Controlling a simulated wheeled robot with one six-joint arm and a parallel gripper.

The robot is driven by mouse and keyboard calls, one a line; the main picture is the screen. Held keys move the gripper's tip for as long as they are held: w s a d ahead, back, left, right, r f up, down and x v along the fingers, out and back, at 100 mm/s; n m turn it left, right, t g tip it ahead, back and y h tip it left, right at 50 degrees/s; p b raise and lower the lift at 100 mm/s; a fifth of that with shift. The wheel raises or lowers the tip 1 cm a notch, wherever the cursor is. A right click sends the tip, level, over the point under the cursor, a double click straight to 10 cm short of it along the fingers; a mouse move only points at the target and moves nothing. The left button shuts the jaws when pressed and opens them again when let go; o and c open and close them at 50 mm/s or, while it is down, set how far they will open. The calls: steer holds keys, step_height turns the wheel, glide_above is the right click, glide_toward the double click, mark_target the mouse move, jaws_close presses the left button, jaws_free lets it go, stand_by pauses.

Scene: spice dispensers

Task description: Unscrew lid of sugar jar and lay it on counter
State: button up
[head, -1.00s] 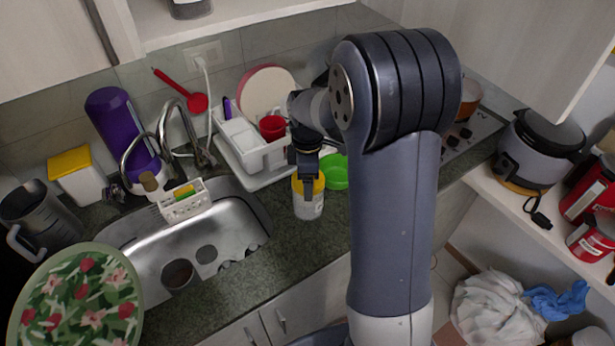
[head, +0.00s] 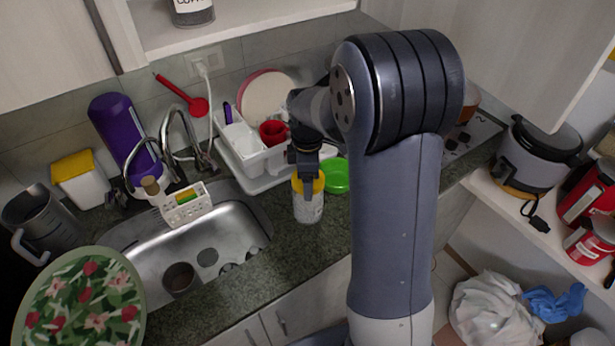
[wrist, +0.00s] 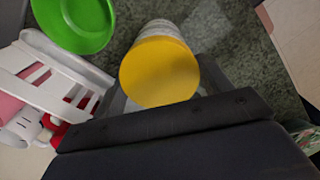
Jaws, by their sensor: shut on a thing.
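The sugar jar (head: 308,209) is a pale jar with a yellow lid (head: 318,184). It stands upright on the dark speckled counter (head: 285,258), right of the sink. My gripper (head: 308,190) points down from above and is shut on the yellow lid. In the wrist view the round yellow lid (wrist: 158,72) fills the middle, with the jar body (wrist: 162,29) beyond it. The lid still sits on top of the jar. The fingertips are partly hidden in the wrist view.
A green bowl (head: 336,175) is close behind the jar to the right. A white dish rack (head: 262,160) with a red cup (head: 273,132) stands behind it. The sink (head: 232,232) lies to the left. Bare counter shows in front of the jar.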

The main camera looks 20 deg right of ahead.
steer(key=shift+r, duration=0.15)
steer(key=shift+r+p, duration=1.35)
steer(key=shift+r, duration=0.6)
steer(key=shift+f, duration=0.15)
